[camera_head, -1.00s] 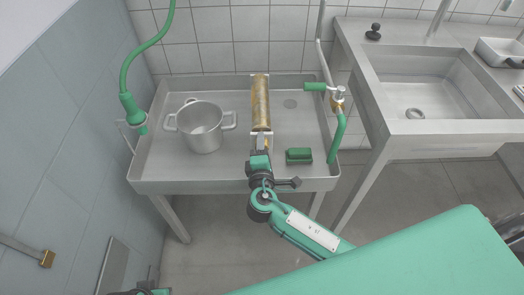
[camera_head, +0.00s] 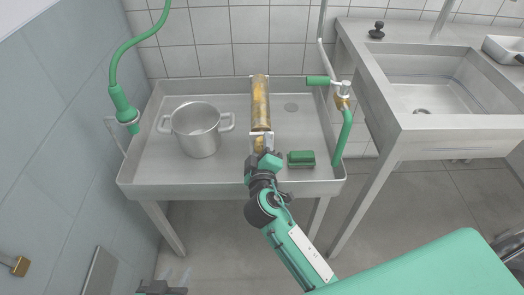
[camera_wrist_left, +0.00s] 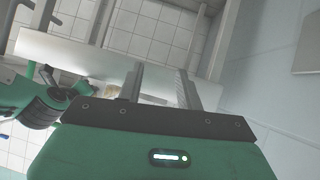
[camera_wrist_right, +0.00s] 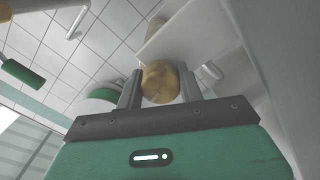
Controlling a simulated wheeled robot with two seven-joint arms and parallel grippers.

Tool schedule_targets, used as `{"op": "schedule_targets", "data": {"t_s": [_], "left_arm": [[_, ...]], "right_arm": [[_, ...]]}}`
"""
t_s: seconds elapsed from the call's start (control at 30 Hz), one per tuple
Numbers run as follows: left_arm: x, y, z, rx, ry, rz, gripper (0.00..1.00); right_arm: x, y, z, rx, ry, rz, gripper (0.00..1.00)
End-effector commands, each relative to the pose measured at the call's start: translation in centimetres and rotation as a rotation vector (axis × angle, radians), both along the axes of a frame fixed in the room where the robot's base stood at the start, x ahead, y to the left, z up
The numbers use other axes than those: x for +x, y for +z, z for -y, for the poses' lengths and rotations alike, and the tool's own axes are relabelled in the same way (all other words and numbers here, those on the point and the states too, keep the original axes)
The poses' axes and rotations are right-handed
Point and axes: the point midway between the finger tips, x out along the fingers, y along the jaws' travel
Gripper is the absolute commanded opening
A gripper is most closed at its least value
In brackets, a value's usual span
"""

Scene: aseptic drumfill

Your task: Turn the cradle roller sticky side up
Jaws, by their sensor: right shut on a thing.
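The cradle roller (camera_head: 260,103) is a long brown-gold cylinder lying lengthwise on the steel sink table, with uneven amber patches on its upper face. My right gripper (camera_head: 262,148) is at its near end; in the right wrist view the round amber end of the roller (camera_wrist_right: 160,82) sits between the two fingers (camera_wrist_right: 158,90), which are shut on it. The cradle under the roller is mostly hidden. My left gripper (camera_head: 166,281) is low at the bottom left, away from the table. Its fingers stand apart and empty in the left wrist view (camera_wrist_left: 158,86).
A steel pot (camera_head: 198,130) stands left of the roller. A green sponge (camera_head: 301,159) lies to the right of my right gripper. A green-handled tap (camera_head: 343,98) rises at the table's right side; a green hose sprayer (camera_head: 123,108) hangs at left. The table has a raised rim (camera_head: 155,190).

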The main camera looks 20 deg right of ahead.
Motion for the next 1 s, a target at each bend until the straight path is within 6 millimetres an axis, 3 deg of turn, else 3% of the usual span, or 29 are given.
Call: {"op": "schedule_targets", "data": {"t_s": [0.4,0.97,1.0], "left_arm": [[0.4,0.4,2.7,-0.117,-0.010,0.184,0.36],[0.4,0.7,3.0,-0.136,-0.010,0.211,0.36],[0.4,0.7,3.1,-0.136,-0.010,0.211,0.36]], "right_arm": [[-0.1,-0.4,-0.1,0.181,0.000,0.046,0.15],[-0.1,-0.3,-0.1,0.209,0.001,0.053,0.15],[-0.1,-0.3,-0.1,0.209,0.001,0.053,0.41]]}}
